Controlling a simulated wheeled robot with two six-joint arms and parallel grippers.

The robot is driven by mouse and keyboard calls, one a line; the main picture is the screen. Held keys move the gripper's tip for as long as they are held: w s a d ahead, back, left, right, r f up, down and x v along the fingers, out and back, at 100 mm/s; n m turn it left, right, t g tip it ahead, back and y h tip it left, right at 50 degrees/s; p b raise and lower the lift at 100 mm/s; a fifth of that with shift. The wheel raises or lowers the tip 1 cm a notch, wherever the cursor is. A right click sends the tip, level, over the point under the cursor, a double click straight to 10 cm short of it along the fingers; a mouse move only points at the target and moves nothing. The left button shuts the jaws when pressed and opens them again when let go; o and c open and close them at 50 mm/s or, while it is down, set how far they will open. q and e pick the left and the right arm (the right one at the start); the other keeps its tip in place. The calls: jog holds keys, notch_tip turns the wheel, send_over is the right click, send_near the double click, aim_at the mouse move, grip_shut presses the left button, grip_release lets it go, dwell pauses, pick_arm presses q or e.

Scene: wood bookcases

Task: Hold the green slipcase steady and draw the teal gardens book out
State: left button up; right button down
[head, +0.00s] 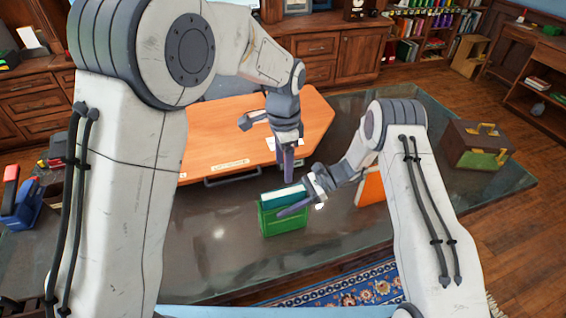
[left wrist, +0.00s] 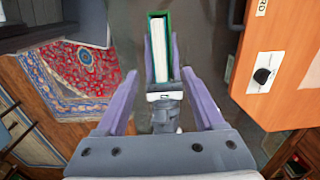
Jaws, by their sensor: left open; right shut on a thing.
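The green slipcase (head: 283,223) stands upright on the dark table in the head view. The teal book (head: 272,196) sits inside it, with its top and pale pages showing at the open upper side. In the left wrist view the pages (left wrist: 158,48) show framed by the green slipcase (left wrist: 153,14). My right gripper (head: 290,205) is shut on the slipcase from the right, one finger on each side. My left gripper (head: 287,178) points down above and behind the slipcase, open and empty. Its spread fingers (left wrist: 160,78) also show in the left wrist view.
A wooden panel (head: 235,125) with a dark handle lies behind the slipcase. An orange object (head: 371,187) stands to the right, partly behind my right arm. A brown and green box (head: 480,147) is at the table's right end. Blue and red items (head: 27,205) are at left.

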aim_at(284, 192)
pick_arm(q)
notch_tip(284, 192, down, 12)
jog(key=shift+r, duration=0.1)
dwell(0.4)
jog(key=shift+c, duration=0.3)
grip_shut()
dwell(1.1)
